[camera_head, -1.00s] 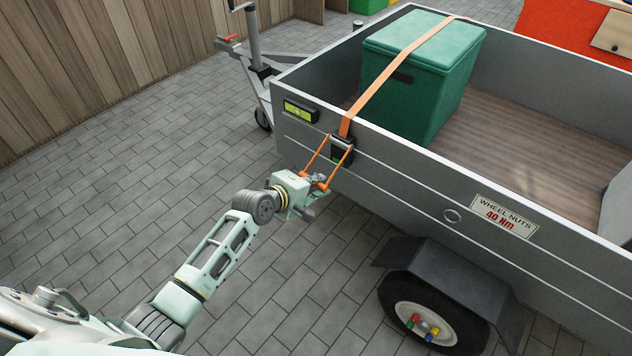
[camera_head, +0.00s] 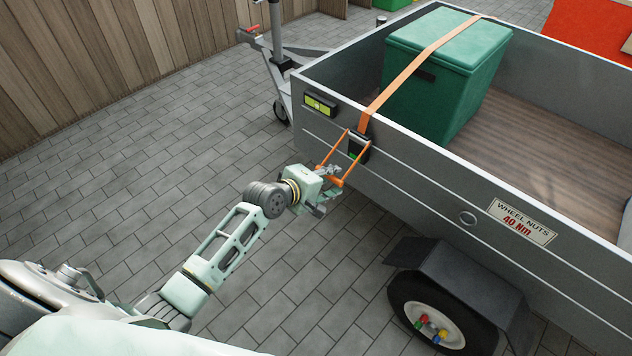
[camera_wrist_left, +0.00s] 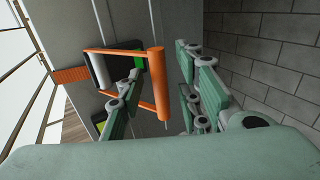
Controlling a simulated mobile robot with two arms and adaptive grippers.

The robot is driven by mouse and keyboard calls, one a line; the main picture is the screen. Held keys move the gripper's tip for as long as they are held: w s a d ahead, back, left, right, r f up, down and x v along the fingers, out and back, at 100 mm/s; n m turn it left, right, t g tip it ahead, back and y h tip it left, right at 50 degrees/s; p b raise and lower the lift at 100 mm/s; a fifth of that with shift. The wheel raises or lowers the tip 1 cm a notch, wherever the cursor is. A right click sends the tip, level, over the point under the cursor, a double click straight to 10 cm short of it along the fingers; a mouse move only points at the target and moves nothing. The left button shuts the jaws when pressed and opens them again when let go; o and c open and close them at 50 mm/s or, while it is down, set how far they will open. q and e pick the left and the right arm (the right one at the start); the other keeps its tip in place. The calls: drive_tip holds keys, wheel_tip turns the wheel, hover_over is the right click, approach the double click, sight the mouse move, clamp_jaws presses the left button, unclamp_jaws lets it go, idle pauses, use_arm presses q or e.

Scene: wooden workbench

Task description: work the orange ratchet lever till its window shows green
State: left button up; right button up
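The orange ratchet lever (camera_head: 341,182) is a U-shaped handle sticking out and down from the dark ratchet body (camera_head: 359,147) on the trailer's side wall. A small green patch shows on the ratchet face; it also shows in the left wrist view. My left gripper (camera_head: 328,172) is at the lever's outer end. In the left wrist view, the lever's crossbar (camera_wrist_left: 158,85) lies between the two spread fingers of the left gripper (camera_wrist_left: 163,68), with gaps visible beside it. The left finger reaches inside the U. My right gripper is not in view.
An orange strap (camera_head: 410,70) runs from the ratchet over a green box (camera_head: 440,100) in the grey trailer (camera_head: 420,183). A yellow-green level (camera_head: 320,104) sits left of the ratchet. The wheel (camera_head: 440,312) is at lower right. Paved floor around my left arm is clear.

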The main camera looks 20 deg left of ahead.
use_arm(q)
drive_tip(key=v, duration=1)
drive_tip(key=shift+s+a+r, duration=0.15)
drive_tip(key=shift+s+r, duration=0.05)
drive_tip(key=shift+s, duration=0.05)
